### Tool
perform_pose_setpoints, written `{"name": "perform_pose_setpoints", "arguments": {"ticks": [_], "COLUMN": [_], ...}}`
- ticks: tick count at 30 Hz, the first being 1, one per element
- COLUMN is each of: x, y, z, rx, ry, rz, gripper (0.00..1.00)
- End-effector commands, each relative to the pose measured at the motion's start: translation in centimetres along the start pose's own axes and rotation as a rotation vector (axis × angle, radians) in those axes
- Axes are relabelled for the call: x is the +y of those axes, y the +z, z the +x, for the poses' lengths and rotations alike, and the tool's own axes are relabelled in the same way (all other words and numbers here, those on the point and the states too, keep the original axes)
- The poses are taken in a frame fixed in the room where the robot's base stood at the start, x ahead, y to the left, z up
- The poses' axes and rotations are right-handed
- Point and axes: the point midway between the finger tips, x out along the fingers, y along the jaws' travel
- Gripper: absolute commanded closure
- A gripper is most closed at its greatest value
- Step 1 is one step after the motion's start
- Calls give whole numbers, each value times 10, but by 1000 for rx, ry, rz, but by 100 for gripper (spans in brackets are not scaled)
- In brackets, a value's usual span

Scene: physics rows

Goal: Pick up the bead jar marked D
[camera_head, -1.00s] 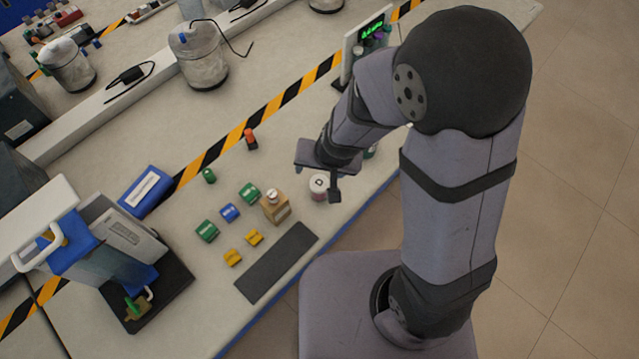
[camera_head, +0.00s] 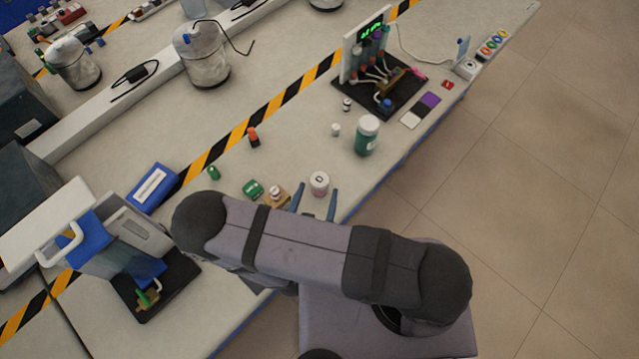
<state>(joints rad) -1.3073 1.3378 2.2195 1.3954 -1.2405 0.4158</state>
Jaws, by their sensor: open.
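A small jar with a white lid bearing a dark letter that looks like D (camera_head: 319,184) stands upright on the bench near its front edge. My gripper (camera_head: 316,197) shows as two blue-grey fingers, spread apart, just on the near side of this jar. The jar's lid shows between and beyond the fingertips. I cannot tell whether the fingers touch it or how high they are. The rest of the gripper is hidden behind my arm.
A large green jar (camera_head: 367,137) and a small white-topped jar (camera_head: 336,129) stand beyond, right. Bench (camera_head: 300,140) behind the jar is clear.

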Motion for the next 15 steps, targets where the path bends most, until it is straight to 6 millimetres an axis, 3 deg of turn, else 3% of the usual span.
{"name": "perform_pose_setpoints", "arguments": {"ticks": [4, 15], "x": [0, 0], "y": [19, 24], "z": [-2, 6], "rx": [-14, -21], "ry": [-33, -36], "rz": [5, 12], "gripper": [40, 40]}}
